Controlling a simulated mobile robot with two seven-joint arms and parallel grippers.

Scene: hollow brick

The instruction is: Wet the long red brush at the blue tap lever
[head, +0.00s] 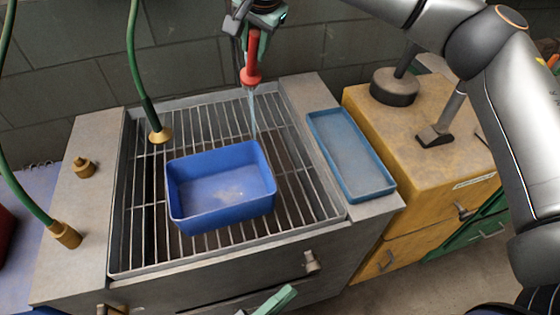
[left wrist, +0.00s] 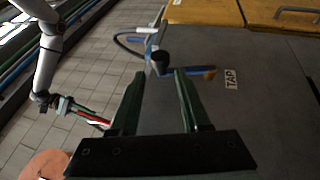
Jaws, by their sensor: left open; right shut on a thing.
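My right gripper (head: 258,14) is at the top of the head view, shut on the long red brush (head: 252,58), which hangs down above the sink grate. A thin pale streak, like water, runs down from its lower end toward the blue basin's back edge. In the left wrist view, the blue tap lever (left wrist: 190,73) stands on a grey face beside a TAP label (left wrist: 231,78). The open left gripper (left wrist: 158,72) has its green fingertips close to the lever; contact cannot be told. In the head view, part of my left gripper (head: 276,300) shows at the bottom edge; the lever is hidden there.
A blue basin (head: 180,214) stands on the metal grate (head: 300,205). Green hoses (head: 133,60) with brass ends hang at left. A blue tray (head: 350,155) lies right of the grate, beside a yellow cabinet (head: 425,185). A knob (head: 310,262) sticks out from the front.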

